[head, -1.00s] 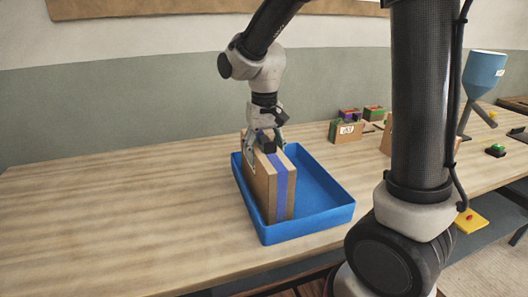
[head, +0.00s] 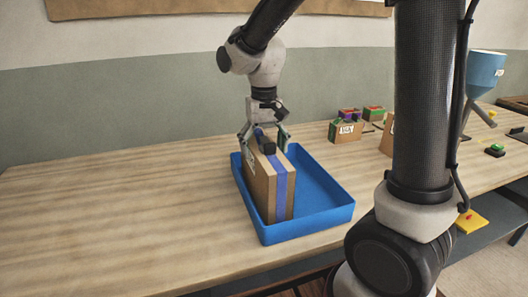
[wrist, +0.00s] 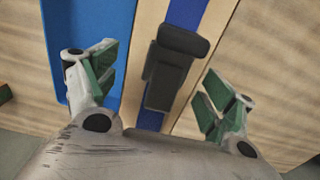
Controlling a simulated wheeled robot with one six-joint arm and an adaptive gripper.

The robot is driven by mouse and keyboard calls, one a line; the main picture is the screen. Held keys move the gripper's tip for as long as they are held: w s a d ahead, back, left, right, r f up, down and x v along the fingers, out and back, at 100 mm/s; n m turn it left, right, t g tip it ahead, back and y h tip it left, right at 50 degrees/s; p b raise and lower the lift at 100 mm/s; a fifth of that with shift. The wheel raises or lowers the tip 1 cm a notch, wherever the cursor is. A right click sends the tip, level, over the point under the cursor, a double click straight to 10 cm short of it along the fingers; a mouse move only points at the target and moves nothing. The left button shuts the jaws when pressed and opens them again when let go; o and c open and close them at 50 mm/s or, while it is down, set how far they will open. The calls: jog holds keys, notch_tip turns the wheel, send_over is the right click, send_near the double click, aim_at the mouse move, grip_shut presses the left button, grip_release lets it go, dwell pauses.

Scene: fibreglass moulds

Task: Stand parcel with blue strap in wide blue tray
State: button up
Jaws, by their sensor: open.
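The parcel with the blue strap (head: 268,190) stands upright on its narrow side in the wide blue tray (head: 325,208), along the tray's left part. It is a brown box with a blue strap and a black handle (head: 265,143) on top. In the wrist view the handle (wrist: 174,67) lies on the blue strap (wrist: 185,14). My gripper (head: 264,134) is open just above the parcel, with its fingers on either side of the handle and apart from it. In the wrist view its green-padded fingers (wrist: 155,82) are spread wide. The parcel's underside is hidden.
Other strapped boxes (head: 346,131) stand farther back on the table (head: 110,210). A blue hopper (head: 484,70) is at the far right. The table left of the tray is clear. My arm hides part of the right side.

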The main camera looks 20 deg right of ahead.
notch_tip(320, 180, up, 11)
jog(key=shift+f, duration=0.1)
jog(key=s+d+f+t, duration=0.1)
jog(key=s+d+t, duration=0.3)
jog(key=s+d, duration=1.1)
jog(key=s, duration=0.4)
jog(key=shift+f, duration=0.15)
